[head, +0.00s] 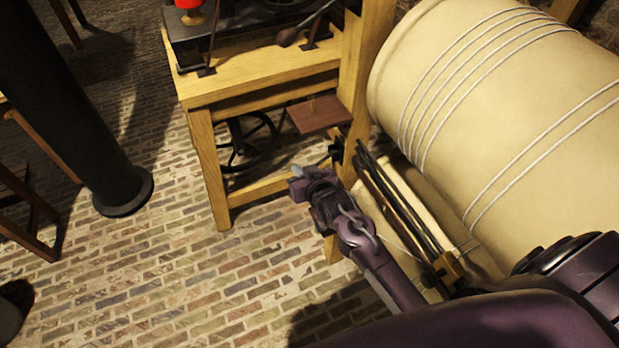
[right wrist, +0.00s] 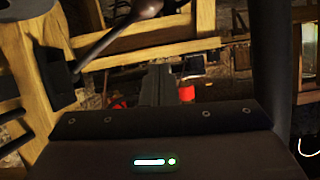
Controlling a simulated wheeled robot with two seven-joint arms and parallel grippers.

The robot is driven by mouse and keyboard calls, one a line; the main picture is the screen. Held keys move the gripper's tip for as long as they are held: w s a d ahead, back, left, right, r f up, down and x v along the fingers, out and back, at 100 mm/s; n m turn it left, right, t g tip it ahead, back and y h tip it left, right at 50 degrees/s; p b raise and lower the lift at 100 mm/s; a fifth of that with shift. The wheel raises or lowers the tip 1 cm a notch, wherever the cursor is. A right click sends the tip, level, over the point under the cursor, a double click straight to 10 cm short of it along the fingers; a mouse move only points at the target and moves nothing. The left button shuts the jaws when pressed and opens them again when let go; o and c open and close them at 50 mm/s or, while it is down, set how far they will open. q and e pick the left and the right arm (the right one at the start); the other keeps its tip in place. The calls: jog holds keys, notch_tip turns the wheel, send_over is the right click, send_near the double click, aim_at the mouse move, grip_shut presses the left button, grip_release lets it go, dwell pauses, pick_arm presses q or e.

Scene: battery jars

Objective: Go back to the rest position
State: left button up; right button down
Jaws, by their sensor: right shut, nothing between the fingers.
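My right arm comes in from the lower right of the head view. My right gripper (head: 298,182) is shut and empty, above the brick floor and in front of a wooden bench. In the right wrist view the closed fingers (right wrist: 157,84) show at the middle, past the dark gripper body, with nothing between them. My left gripper is not in the head view. No battery jar can be made out clearly in either view.
A wooden bench (head: 262,82) with dark machinery and a red object (head: 188,4) stands ahead. A large cream drum (head: 480,90) wound with cords lies close to my right arm. A black column (head: 70,110) stands at left. The brick floor (head: 180,270) between is clear.

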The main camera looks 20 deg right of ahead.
jog(key=v, duration=0.7)
jog(key=s+r+n+g, duration=0.25)
jog(key=s+g, duration=0.75)
jog(key=s, duration=0.9)
notch_tip(320, 180, down, 28)
jog(key=g, duration=0.1)
jog(key=s+d+f+g+h, duration=0.1)
jog(key=s+d+f, duration=0.2)
jog(key=s+f, duration=1.6)
jog(key=shift+s+d+f, duration=0.15)
jog(key=shift+s+f, duration=0.15)
jog(key=shift+s, duration=0.75)
